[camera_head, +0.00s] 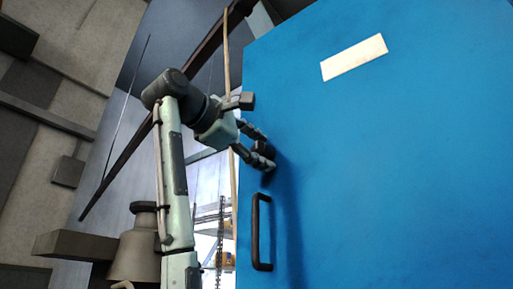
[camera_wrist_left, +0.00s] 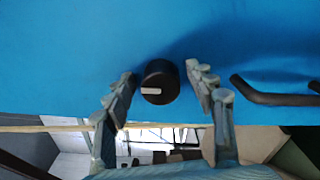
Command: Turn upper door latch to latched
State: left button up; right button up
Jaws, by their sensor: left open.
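The upper door latch (camera_wrist_left: 160,82) is a round black knob with a pale pointer mark, on the blue door (camera_head: 390,170) near its edge. In the left wrist view the mark points left. My left gripper (camera_wrist_left: 161,73) is open, with one finger on each side of the knob and visible gaps between. In the head view the left gripper (camera_head: 267,149) is at the door face above the handle, and the dark knob shows between its fingers, partly hidden. My right gripper is not in view.
A black bar handle (camera_head: 257,232) is on the door below the latch; it also shows at the right in the left wrist view (camera_wrist_left: 272,97). A pale blank label (camera_head: 354,57) is higher on the door. Beyond the door's left edge is an opening with a bright background.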

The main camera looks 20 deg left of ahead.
pick_arm(q)
jog(key=v, duration=1.2)
dwell(0.5)
